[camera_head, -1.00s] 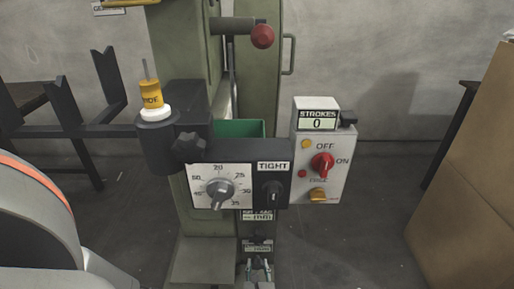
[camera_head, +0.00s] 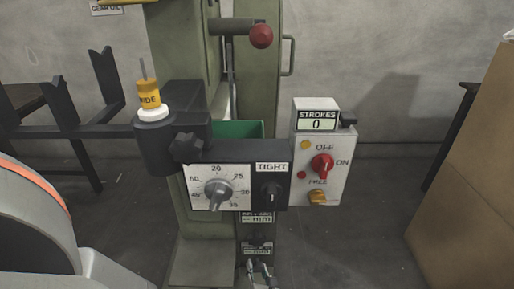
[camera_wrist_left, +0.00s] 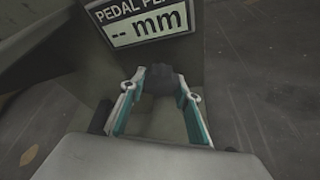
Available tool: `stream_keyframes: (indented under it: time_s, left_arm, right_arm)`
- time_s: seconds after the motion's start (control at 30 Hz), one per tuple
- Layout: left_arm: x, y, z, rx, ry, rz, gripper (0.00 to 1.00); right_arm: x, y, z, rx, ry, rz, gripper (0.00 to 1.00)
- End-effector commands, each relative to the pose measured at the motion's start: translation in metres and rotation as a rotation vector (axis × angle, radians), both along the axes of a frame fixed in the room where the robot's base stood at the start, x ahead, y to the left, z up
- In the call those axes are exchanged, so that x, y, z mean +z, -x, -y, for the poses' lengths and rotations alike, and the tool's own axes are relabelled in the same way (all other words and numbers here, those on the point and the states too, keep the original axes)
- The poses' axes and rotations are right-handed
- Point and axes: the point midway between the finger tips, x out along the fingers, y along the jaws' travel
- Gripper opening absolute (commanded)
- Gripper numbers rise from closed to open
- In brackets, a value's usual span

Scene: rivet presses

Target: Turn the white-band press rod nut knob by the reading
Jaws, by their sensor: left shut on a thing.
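The green press (camera_head: 262,70) carries a yellow collar (camera_head: 149,97) with a white band (camera_head: 153,114) below it. My left gripper (camera_head: 258,264) is low on the press, below small labels and a display. In the left wrist view, its teal-padded fingers (camera_wrist_left: 160,86) are shut on a dark knob (camera_wrist_left: 161,77), one finger on each side. A display (camera_wrist_left: 148,23) just above the knob reads "-- mm", under a partly cut-off "PEDAL" heading. The knob's lower part is hidden in shadow. My right gripper is not in view.
Above the gripper are a white dial (camera_head: 218,188), a black knob labelled TIGHT (camera_head: 271,192) and a control box (camera_head: 323,150) whose STROKES counter reads 0. A red ball lever (camera_head: 261,37) is higher up. Cardboard (camera_head: 470,180) stands right; a dark rack (camera_head: 75,110) is left.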

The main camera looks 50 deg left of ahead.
Motion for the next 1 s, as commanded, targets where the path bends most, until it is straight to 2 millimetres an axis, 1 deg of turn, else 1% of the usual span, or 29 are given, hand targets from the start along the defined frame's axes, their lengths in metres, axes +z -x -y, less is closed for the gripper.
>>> stream_keyframes:
  time_s: [0.17, 0.2, 0.23, 0.27, 0.83, 1.0]
  left_arm:
    - [-0.0007, 0.0007, 0.0001, 0.000, 0.001, -0.001, 0.10]
    - [-0.0007, 0.0007, 0.0001, 0.000, 0.001, -0.001, 0.39]
    - [-0.0006, 0.0007, 0.0001, 0.001, 0.001, 0.000, 0.47]
    - [-0.0006, 0.0007, 0.0001, 0.001, 0.001, 0.000, 0.49]
    - [0.0000, 0.0001, -0.0002, 0.000, 0.005, 0.007, 0.49]
    - [0.0005, 0.0001, -0.0005, -0.001, 0.050, 0.058, 0.49]
  right_arm:
    - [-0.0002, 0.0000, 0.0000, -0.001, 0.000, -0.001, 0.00]
    - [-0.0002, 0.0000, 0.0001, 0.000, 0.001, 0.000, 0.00]
    - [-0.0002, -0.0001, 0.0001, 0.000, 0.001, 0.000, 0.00]
    - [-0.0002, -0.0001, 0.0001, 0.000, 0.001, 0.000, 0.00]
    - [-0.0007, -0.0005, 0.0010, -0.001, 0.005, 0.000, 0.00]
    - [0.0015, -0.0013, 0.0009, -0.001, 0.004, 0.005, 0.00]
